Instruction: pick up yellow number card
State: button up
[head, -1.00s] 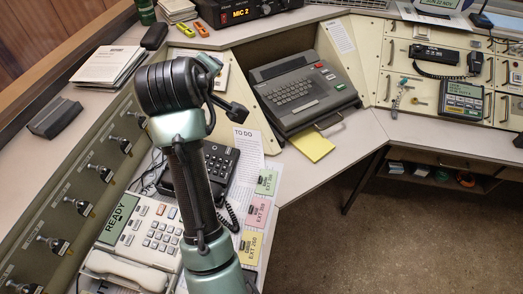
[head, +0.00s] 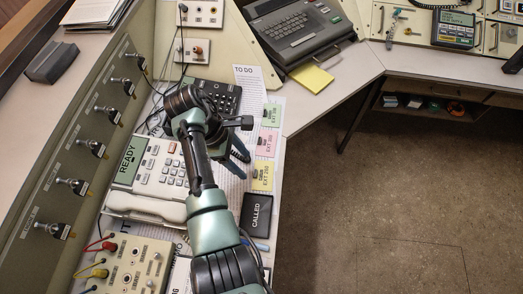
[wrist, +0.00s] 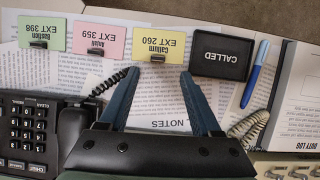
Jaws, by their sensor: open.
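The yellow number card (head: 262,177) stands in a small dark clip on the desk, at the near end of a row of three cards. In the wrist view the yellow card (wrist: 158,41) reads EXT 260 and stands just beyond my fingertips. My gripper (wrist: 156,75) is open and empty, its two blue fingers spread on either side of the card's clip, over the notes sheet. In the head view my gripper (head: 241,165) is beside the card, to its left. The pink card (wrist: 99,37) and green card (wrist: 42,32) stand to the left in the wrist view.
A black CALLED box (wrist: 222,52) stands close to the right of the yellow card in the wrist view. A blue pen (wrist: 254,74) and a duty log (wrist: 300,90) lie farther right. A phone (wrist: 30,133) with a coiled cord is at left.

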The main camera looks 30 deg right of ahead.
aim_at(251, 175)
jog(key=x, duration=0.5)
jog(key=shift+d+f+b, duration=0.15)
jog(key=shift+f+b, duration=0.15)
jog(key=shift+f, duration=0.05)
grip_shut()
